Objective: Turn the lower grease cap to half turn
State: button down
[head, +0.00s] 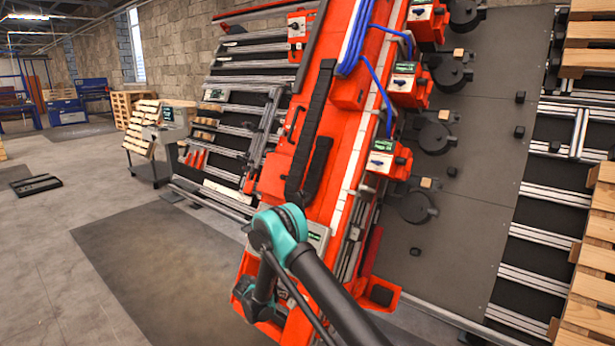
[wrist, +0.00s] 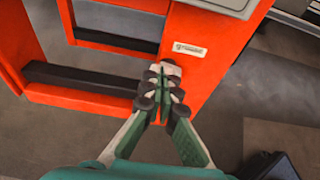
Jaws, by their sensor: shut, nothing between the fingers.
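In the wrist view my gripper (wrist: 161,88) is shut, its dark fingertips together in front of a red-orange machine frame (wrist: 215,40). A small pale piece shows just past the fingertips; I cannot tell whether it is a grease cap, and I see nothing clearly held. A small white label (wrist: 190,49) is on the orange face to the right of the fingertips. In the head view the orange gantry (head: 285,165) runs diagonally, and my arm covers its lower end. I cannot make out the lower grease cap in either view.
A dark bar (wrist: 80,78) crosses the frame left of my gripper. In the head view, orange units with displays (head: 382,160) line the gantry's right side, with blue hoses (head: 355,40). Pallets (head: 595,235) stand at right.

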aim_at(294, 304)
jog(key=shift+w+r+x, duration=0.1)
jog(key=shift+r+x, duration=0.05)
jog(key=shift+x, duration=0.85)
jog(key=shift+w+r+x, duration=0.15)
jog(key=shift+x, duration=0.85)
jog(key=shift+d, duration=0.15)
jog(key=shift+s+f, duration=0.3)
jog(key=shift+s+d+r, duration=0.15)
jog(key=shift+s+d, duration=0.15)
jog(key=shift+d, duration=0.3)
jog(key=shift+s+d, duration=0.5)
jog(key=shift+d, duration=0.1)
jog(key=shift+r, duration=0.15)
jog(key=v, duration=0.3)
jog(key=f+v, duration=0.1)
jog(key=v, duration=0.1)
jog(key=shift+s+a+r, duration=0.25)
jog(key=shift+s+a, duration=0.05)
jog(key=shift+s, duration=0.3)
